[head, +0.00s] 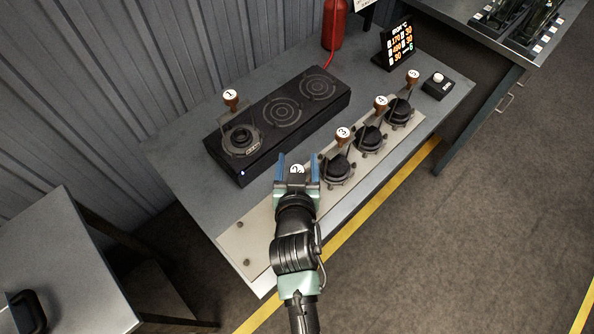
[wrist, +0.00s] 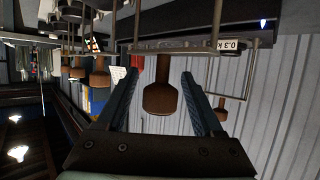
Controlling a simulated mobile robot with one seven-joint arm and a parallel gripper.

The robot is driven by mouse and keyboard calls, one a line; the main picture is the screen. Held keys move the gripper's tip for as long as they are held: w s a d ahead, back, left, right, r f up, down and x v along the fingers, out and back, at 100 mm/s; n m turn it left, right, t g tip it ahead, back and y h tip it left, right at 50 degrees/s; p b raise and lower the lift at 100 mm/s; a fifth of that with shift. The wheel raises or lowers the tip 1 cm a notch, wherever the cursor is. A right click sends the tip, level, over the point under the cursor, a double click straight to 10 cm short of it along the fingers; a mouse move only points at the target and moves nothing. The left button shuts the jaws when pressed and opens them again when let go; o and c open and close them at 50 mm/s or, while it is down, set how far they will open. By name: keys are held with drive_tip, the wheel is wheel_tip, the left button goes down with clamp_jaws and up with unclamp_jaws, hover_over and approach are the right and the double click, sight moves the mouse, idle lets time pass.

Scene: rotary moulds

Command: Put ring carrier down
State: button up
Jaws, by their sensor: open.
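The ring carrier numbered 2 (head: 297,169) is at my gripper (head: 297,161), over the pale board (head: 235,243). In the wrist view, whose picture is upside down, its brown wooden knob (wrist: 163,97) shows between the two fingers of my gripper (wrist: 159,76). The fingers are open, with a gap on each side of the knob.
Carriers 3 (head: 337,170), 4 (head: 369,138) and 5 (head: 399,110) stand in a row on the board. Carrier 1 (head: 239,140) sits on the left ring of the black heater (head: 300,125); its other two rings are empty. A display (head: 397,44) and button box (head: 438,86) stand behind.

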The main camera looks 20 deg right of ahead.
drive_tip(key=shift+s+a+r, duration=0.15)
drive_tip(key=shift+s, duration=0.2)
drive_tip(key=b+v, duration=0.1)
drive_tip(key=v, duration=1)
drive_tip(key=shift+r+b, duration=0.25)
drive_tip(key=shift+b, duration=0.15)
drive_tip(key=w+a+r+n+t+y, duration=0.1)
drive_tip(key=w+r+t, duration=0.3)
drive_tip(key=r, duration=0.8)
drive_tip(key=w+a+r+n+t, duration=0.1)
drive_tip(key=w+a+r+t, duration=0.15)
drive_tip(key=w+r, duration=0.7)
drive_tip(key=s+a+r+n+t+y, duration=0.1)
drive_tip(key=s+a+r+t, duration=0.1)
drive_tip(key=r, duration=0.9)
drive_tip(key=s+a+r+n+t+y, duration=0.1)
drive_tip(key=s+r, duration=0.4)
drive_tip(key=r, duration=0.5)
drive_tip(key=s+a+r+n+t+y, duration=0.1)
drive_tip(key=s+a+r+t, duration=0.3)
drive_tip(key=r, duration=0.7)
drive_tip(key=shift+r+t+y, duration=0.35)
drive_tip(key=shift+t+y, duration=0.4)
drive_tip(key=shift+y, duration=0.15)
drive_tip(key=shift+a, duration=0.1)
